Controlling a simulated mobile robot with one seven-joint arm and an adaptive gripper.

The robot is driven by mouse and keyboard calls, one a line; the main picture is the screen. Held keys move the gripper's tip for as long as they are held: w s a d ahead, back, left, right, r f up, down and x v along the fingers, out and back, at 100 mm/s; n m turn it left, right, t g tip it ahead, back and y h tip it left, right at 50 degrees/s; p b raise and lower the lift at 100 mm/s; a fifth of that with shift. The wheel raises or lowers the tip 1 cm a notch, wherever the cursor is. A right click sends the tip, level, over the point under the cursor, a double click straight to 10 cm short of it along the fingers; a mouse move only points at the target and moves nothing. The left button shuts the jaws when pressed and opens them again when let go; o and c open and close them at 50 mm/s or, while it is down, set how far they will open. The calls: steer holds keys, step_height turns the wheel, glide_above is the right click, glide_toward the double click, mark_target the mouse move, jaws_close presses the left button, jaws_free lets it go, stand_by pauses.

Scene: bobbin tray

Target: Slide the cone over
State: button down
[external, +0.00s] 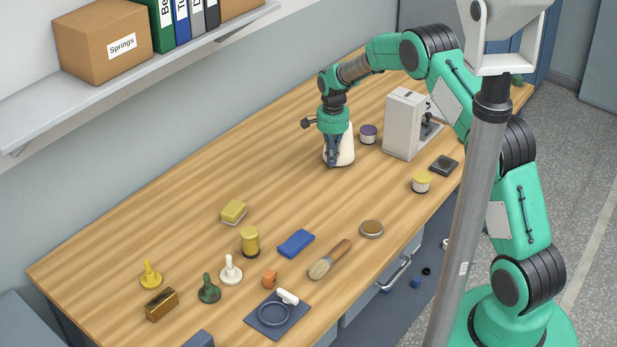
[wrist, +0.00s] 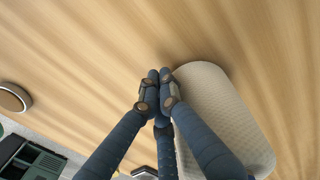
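The cone (external: 346,152) is a cream-white thread cone standing on the wooden table, partly hidden behind my gripper in the external view. In the wrist view the cone (wrist: 232,112) shows a ribbed, off-white surface to the right of the fingers. My gripper (external: 332,161) points down at the cone's left side, low near the tabletop. In the wrist view my gripper (wrist: 159,78) has its dark blue fingers closed together with nothing between them. The fingers lie against or very near the cone; I cannot tell if they touch.
A purple-topped spool (external: 368,134) and a grey-white machine (external: 404,124) stand behind and right of the cone. Table left of the cone is clear; several small items lie towards the front left.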

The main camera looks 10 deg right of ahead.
steer(key=s+a, duration=0.2)
steer(key=shift+s+a, duration=0.4)
step_height(320, 180, up, 10)
steer(key=p, duration=0.1)
steer(key=shift+w, duration=0.25)
steer(key=w+a+n+p, duration=0.2)
steer(key=w+n, duration=0.4)
steer(key=n, duration=0.4)
steer(key=w+a+n+p, duration=0.2)
steer(key=w+n+p, duration=0.2)
steer(key=w+n, duration=0.3)
steer(key=n, duration=0.4)
steer(key=shift+w+f, duration=0.1)
steer(key=shift+f, duration=0.1)
